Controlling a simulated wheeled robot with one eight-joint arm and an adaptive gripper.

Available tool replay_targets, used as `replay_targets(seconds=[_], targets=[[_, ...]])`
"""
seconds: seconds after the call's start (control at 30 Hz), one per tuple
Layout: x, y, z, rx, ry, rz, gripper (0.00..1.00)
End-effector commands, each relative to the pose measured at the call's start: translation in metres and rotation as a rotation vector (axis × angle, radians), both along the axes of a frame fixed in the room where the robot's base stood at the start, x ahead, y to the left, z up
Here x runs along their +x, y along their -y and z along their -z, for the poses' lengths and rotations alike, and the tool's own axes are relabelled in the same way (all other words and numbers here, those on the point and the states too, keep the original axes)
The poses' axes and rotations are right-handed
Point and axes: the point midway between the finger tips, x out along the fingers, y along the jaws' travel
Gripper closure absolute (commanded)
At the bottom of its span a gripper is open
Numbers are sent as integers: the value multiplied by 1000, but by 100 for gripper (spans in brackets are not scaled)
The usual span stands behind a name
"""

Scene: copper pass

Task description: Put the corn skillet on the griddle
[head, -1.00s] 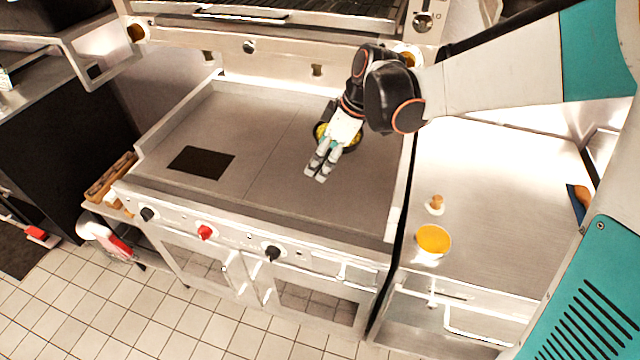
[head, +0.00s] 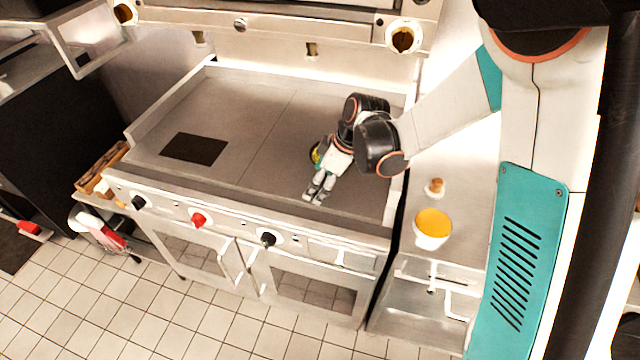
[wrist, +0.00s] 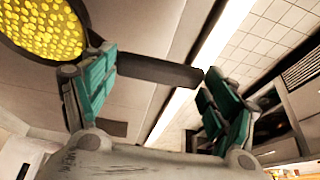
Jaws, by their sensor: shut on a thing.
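The corn skillet (head: 315,155) is a dark round pan with yellow corn, mostly hidden behind my gripper in the head view. In the wrist view its corn-filled pan (wrist: 42,28) is at upper left. Its dark handle (wrist: 165,71) runs between my fingers. My gripper (head: 318,193) is shut on the handle, over the right part of the griddle (head: 240,165). I cannot tell whether the pan touches the griddle surface. A dark square (head: 194,149) marks the griddle's left part.
A steel counter right of the griddle holds a white tub with orange contents (head: 432,228) and a small brown-topped item (head: 435,187). The griddle has raised side walls and front knobs (head: 198,219). Its middle is clear. A grill unit (head: 280,20) stands behind.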

Motion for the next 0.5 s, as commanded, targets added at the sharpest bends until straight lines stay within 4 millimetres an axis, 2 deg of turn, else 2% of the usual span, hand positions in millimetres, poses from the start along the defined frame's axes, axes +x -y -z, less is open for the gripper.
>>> replay_targets(seconds=[0.07,0.43,0.47,0.5], targets=[[0,0,7,1,2,-1,78],[0,0,11,1,2,-1,78],[0,0,10,0,0,0,14],[0,0,10,0,0,0,5]])
